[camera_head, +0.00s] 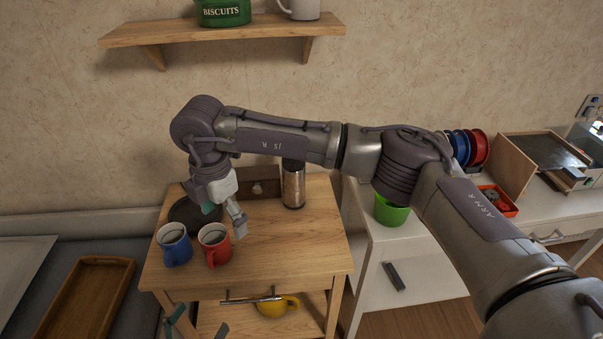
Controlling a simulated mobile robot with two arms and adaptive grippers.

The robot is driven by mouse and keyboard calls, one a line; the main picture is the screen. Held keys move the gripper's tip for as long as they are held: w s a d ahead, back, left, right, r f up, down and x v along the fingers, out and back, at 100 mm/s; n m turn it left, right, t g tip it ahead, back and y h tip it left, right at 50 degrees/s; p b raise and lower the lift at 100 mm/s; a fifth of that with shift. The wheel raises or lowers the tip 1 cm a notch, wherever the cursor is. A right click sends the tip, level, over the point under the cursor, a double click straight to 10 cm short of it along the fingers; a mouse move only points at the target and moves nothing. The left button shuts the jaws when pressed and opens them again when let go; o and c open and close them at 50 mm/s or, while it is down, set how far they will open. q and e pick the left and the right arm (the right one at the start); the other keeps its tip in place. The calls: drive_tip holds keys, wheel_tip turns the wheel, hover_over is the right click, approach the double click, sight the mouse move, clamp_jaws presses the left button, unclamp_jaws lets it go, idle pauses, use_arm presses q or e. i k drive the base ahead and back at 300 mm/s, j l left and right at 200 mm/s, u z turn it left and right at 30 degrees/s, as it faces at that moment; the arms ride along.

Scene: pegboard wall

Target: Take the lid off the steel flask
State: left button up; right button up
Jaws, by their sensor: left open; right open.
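The steel flask (293,190) stands upright at the back right of the small wooden table. Its dark lid (293,164) sits on top, just below my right forearm in the picture. My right gripper (223,217) is open and empty, left of the flask and over the table behind the red mug. My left gripper (198,322) is open at the bottom edge of the picture, in front of the table. Only its fingertips show, and nothing is seen between them.
A blue mug (174,246) and a red mug (214,245) stand at the table's left. A dark plate or pan (190,209) lies behind them. A green cup (390,212) stands on the white unit. The table's front right is clear.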

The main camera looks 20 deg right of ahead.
sight(293, 182)
drive_tip(key=i+l, duration=0.4)
drive_tip(key=l, duration=0.15)
drive_tip(key=i+l, duration=0.45)
